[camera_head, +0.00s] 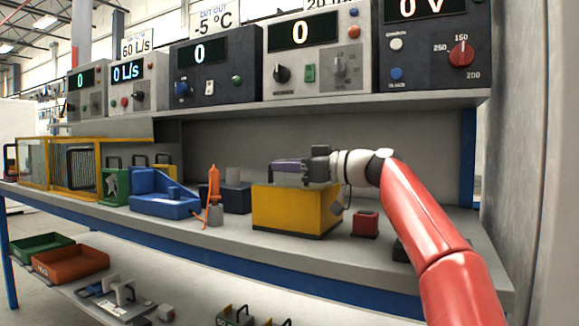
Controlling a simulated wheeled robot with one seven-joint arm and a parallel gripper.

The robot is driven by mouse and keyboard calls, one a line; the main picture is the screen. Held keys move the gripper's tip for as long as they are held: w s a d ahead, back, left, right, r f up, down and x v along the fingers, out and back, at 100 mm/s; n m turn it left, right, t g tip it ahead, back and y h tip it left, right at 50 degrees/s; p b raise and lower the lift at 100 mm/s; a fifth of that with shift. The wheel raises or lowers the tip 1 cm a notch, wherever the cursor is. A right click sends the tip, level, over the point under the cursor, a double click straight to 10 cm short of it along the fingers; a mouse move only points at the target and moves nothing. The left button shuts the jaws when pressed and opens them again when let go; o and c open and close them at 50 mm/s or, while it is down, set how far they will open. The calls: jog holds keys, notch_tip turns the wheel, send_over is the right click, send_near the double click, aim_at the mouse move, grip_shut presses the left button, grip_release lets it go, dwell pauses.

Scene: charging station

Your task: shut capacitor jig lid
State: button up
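A yellow box (296,209) stands on the bench right of centre, and it may be the capacitor jig; I cannot tell for certain. No clearly raised lid shows on it. My gripper (288,169) is at the end of my red and white arm, pointing left, just over the top of the yellow box. Its dark purplish-grey fingers are seen from the side, so the gap between them and any contact with the box top cannot be made out.
A small red block (365,223) sits right of the yellow box. Left are an orange upright clamp (214,187), a blue fixture (165,203) and yellow-framed guards (74,167). A shelf of instruments (213,72) overhangs the bench. Trays (70,263) lie on the lower shelf.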

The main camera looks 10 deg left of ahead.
aim_at(323, 186)
jog(key=shift+b+v, duration=0.85)
jog(key=shift+v, duration=3.05)
